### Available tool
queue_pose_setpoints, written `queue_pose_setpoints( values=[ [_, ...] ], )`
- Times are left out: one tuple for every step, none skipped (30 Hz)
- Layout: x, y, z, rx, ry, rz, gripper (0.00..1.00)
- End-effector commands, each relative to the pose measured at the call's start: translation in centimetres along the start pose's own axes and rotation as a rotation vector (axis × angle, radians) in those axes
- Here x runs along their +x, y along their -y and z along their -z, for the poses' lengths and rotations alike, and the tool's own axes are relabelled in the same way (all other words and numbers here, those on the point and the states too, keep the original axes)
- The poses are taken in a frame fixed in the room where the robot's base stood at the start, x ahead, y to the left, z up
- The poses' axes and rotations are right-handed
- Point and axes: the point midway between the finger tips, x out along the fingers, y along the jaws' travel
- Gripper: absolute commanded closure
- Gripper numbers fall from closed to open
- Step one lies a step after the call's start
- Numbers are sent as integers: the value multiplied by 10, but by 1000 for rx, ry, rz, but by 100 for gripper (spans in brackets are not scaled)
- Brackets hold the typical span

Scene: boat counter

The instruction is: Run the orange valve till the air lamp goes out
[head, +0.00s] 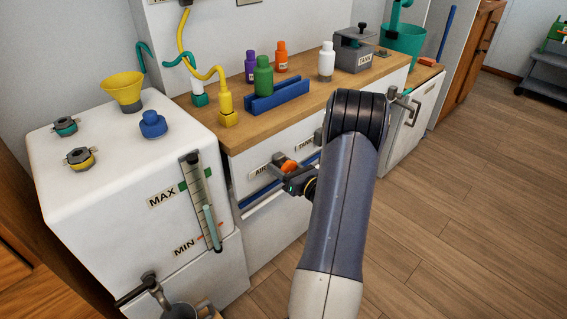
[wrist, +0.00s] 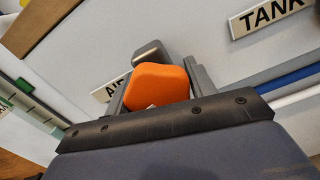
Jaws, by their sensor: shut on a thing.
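The orange valve (head: 289,166) is on the front of the counter beside the AIR label (head: 261,172). It also shows in the wrist view (wrist: 158,88), between my gripper's two fingers. My gripper (head: 286,178) is shut on the valve, with a finger on each side of it. In the wrist view the orange part is tilted and partly hides the AIR label (wrist: 108,90). No air lamp can be made out in either view.
The TANK label (wrist: 270,17) is right of the valve. A blue rail (head: 262,194) runs below. The white cabinet (head: 130,190) with a MAX/MIN gauge (head: 203,203) stands left. Bottles and a blue rack (head: 277,97) stand on the wooden counter (head: 330,93). Open floor (head: 460,180) lies right.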

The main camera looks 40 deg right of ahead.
Motion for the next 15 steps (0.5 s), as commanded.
queue_pose_setpoints(
  values=[
    [0,-1,-2,34,-1,-2,71],
    [0,-1,-1,52,-1,-2,71],
    [0,-1,-1,69,-1,-2,71],
    [0,-1,-1,80,-1,-2,71],
    [0,-1,0,87,-1,-2,71],
    [0,-1,0,93,-1,-2,71],
    [0,-1,0,95,-1,-2,71],
    [0,-1,0,95,-1,-2,71],
    [0,-1,0,95,0,-2,71],
    [0,-1,0,95,0,-2,71],
    [0,-1,0,94,0,-2,71],
    [0,-1,0,94,0,-2,71],
    [0,-1,0,94,0,-2,71],
    [0,-1,0,94,0,-2,71],
    [0,-1,0,94,0,-2,45]
  ],
)
